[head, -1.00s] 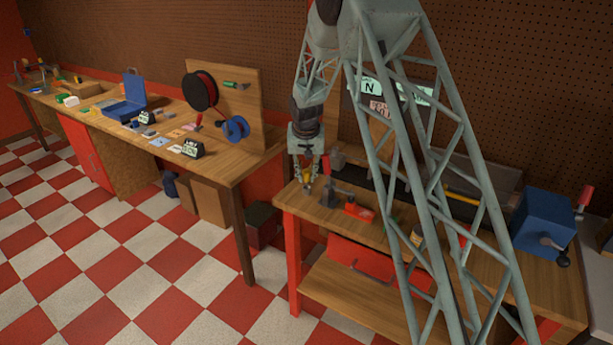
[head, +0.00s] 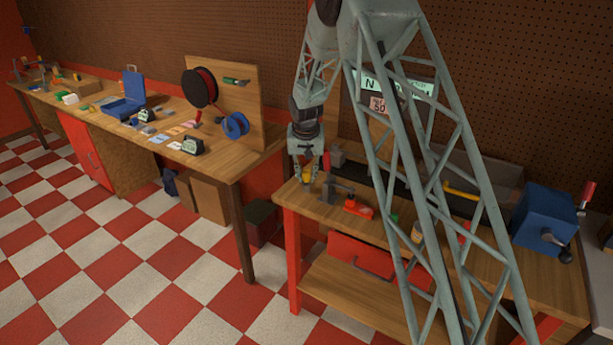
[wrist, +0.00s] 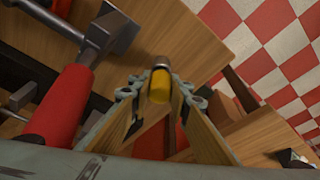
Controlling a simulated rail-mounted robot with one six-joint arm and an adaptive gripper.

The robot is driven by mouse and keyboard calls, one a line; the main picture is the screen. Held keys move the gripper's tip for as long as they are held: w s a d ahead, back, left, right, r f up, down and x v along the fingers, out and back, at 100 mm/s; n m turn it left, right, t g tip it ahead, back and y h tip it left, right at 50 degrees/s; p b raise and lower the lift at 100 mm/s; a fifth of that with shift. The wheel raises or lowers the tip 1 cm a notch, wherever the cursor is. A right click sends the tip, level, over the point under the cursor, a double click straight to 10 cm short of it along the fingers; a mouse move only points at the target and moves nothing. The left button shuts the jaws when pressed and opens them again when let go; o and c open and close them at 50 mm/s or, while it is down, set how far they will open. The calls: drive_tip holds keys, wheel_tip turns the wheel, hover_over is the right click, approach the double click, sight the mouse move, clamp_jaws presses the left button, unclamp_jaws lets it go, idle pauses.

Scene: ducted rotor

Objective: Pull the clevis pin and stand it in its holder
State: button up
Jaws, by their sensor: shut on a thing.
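My gripper (head: 306,180) is at the left end of the near workbench, just left of a dark grey bracket. In the wrist view its fingers (wrist: 160,92) are shut on a yellow piece with a grey end (wrist: 160,84), which I take to be the clevis pin. Its yellow part also shows between the fingers in the head view (head: 307,175). The fingers hide its sides, and I cannot tell whether its lower end is free. I cannot make out for certain which thing is the pin's holder.
The dark grey bracket (head: 338,188) and a red-orange piece (head: 358,208) stand to the right on the workbench (head: 300,204). A hammer with a red handle (wrist: 60,103) lies close by in the wrist view. A blue box with a crank (head: 543,219) stands at the right.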

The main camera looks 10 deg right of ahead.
drive_tip(key=shift+f+b, duration=0.4)
drive_tip(key=shift+f, duration=0.25)
drive_tip(key=o, duration=0.9)
drive_tip(key=shift+s, duration=0.1)
drive_tip(key=shift+r, duration=0.1)
drive_tip(key=shift+v, duration=6.1)
